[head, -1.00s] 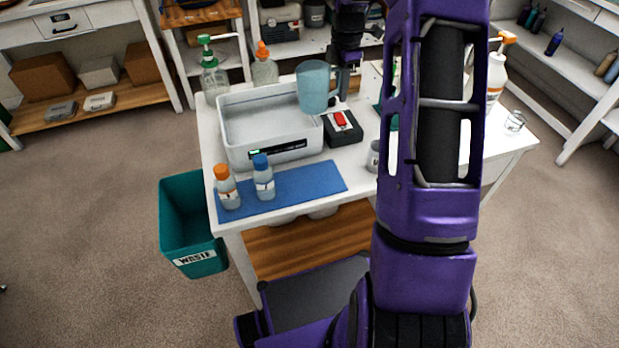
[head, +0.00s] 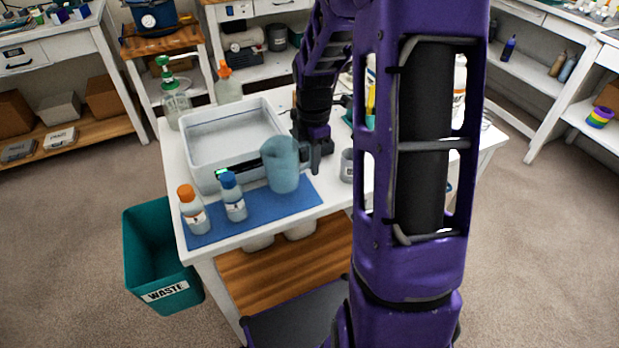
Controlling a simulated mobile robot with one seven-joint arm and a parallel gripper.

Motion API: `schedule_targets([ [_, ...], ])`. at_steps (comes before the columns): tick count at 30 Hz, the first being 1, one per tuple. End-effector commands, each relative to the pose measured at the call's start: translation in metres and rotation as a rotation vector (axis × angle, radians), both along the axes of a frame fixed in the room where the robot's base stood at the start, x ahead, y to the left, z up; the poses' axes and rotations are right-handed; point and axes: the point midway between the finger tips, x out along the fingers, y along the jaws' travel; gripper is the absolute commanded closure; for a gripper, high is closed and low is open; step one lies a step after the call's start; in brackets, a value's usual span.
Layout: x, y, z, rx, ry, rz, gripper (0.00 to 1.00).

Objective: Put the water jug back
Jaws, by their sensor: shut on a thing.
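The water jug (head: 282,166) is a translucent blue vessel and stands upright at the right part of the blue mat (head: 262,207). My gripper (head: 303,158) is at its right side and shut on it. The fingers are mostly hidden behind the jug and by my wrist. I cannot tell whether the jug's base touches the mat or hangs just above it.
On the mat's left stand an orange-capped bottle (head: 193,210) and a blue-capped bottle (head: 233,197). A white tub (head: 203,180) lies behind them. A grey cup (head: 347,166) is to the right. A teal waste bin (head: 150,265) stands left of the table.

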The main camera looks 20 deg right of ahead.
Motion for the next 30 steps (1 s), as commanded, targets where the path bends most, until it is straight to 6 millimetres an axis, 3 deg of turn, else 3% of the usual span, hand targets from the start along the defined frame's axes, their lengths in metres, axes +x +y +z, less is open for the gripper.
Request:
schedule_targets([
  [11, 0.000, 0.000, -0.040, 0.001, 0.002, 0.001, 1.00],
  [23, 0.000, 0.000, -0.045, 0.000, 0.000, 0.000, 1.00],
  [24, 0.000, 0.000, -0.044, 0.000, 0.000, 0.000, 0.78],
  [28, 0.000, 0.000, -0.044, 0.000, 0.000, 0.000, 0.55],
  [30, 0.000, 0.000, -0.044, 0.000, 0.000, 0.000, 0.55],
])
